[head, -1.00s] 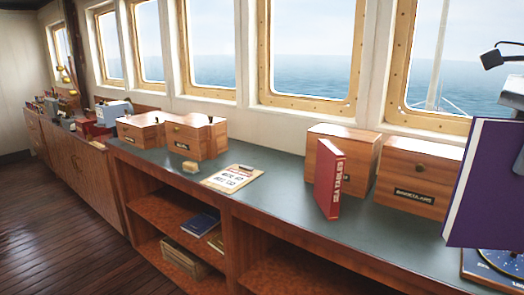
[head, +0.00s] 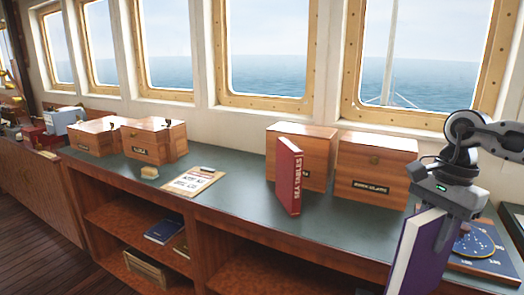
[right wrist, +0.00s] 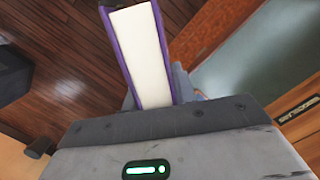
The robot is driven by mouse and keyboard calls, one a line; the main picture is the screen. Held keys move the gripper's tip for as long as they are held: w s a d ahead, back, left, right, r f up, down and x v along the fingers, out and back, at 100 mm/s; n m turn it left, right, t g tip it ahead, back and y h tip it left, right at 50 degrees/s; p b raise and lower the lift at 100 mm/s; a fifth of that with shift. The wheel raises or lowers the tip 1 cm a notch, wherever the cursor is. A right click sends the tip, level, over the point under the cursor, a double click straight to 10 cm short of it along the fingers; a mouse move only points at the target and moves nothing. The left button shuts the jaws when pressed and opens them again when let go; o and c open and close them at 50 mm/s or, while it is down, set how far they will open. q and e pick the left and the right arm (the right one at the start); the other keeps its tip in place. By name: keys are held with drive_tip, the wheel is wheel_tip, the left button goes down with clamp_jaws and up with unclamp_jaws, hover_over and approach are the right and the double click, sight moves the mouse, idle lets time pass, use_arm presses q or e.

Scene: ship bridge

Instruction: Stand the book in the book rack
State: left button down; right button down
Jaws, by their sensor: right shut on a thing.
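A purple book (head: 418,248) with white page edges hangs from my right gripper (head: 443,225) at the lower right of the head view, in front of the counter. The gripper is shut on its upper part. In the right wrist view, the same book (right wrist: 147,55) shows its white page block between purple covers, beyond the gripper body. The lower end of the book is cut off in the head view. I cannot make out a book rack in either view. My left gripper is not in view.
A red book (head: 289,175) stands upright on the counter (head: 235,190), before two wooden boxes (head: 312,150) (head: 376,168). A clipboard (head: 194,182) and a small block (head: 149,172) lie left. A round blue chart disc (head: 478,243) lies right. Shelves (head: 120,225) open below.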

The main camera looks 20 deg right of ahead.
drive_tip(key=w+a+f+n, duration=0.2)
drive_tip(key=a+n, duration=0.4)
drive_tip(key=a, duration=0.3)
drive_tip(key=w+a+f+n+g+h, duration=0.1)
drive_tip(key=a+f+n, duration=0.3)
drive_tip(key=a, duration=0.5)
drive_tip(key=w+a+f+n, duration=0.3)
drive_tip(key=a+n, duration=0.4)
drive_tip(key=a, duration=0.2)
drive_tip(key=shift+f+n+g+h, duration=0.3)
drive_tip(key=shift+f+g+h, duration=0.1)
